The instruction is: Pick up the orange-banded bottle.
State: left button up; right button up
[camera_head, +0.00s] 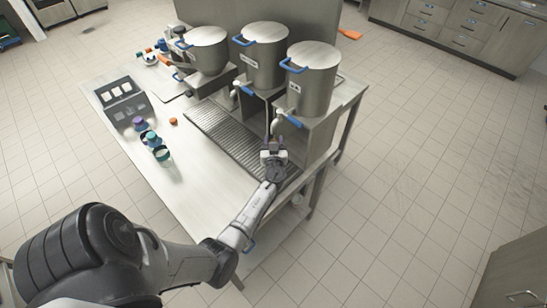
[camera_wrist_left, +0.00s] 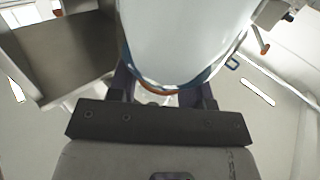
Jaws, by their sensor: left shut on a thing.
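My left gripper (camera_head: 273,150) is out over the right end of the steel counter, in front of the right-hand dispenser. In the left wrist view the gripper (camera_wrist_left: 163,95) is shut on a large pale, rounded bottle (camera_wrist_left: 185,40) with an orange band and a blue edge near the fingers. The bottle fills the top middle of that view, and its far end is cut off. In the head view I cannot make out the bottle clearly at the gripper. My right gripper is not in view.
Three steel dispensers (camera_head: 264,60) with blue handles stand along the counter's back, above a grated drip tray (camera_head: 225,135). Small containers with purple (camera_head: 140,122) and teal (camera_head: 152,138) parts stand to the left, near a dark tray (camera_head: 124,104). The counter's front (camera_head: 205,190) is clear.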

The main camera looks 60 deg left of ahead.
pick_arm(q)
jog(key=shift+f, duration=0.2)
grip_shut()
jog(key=shift+r, duration=0.1)
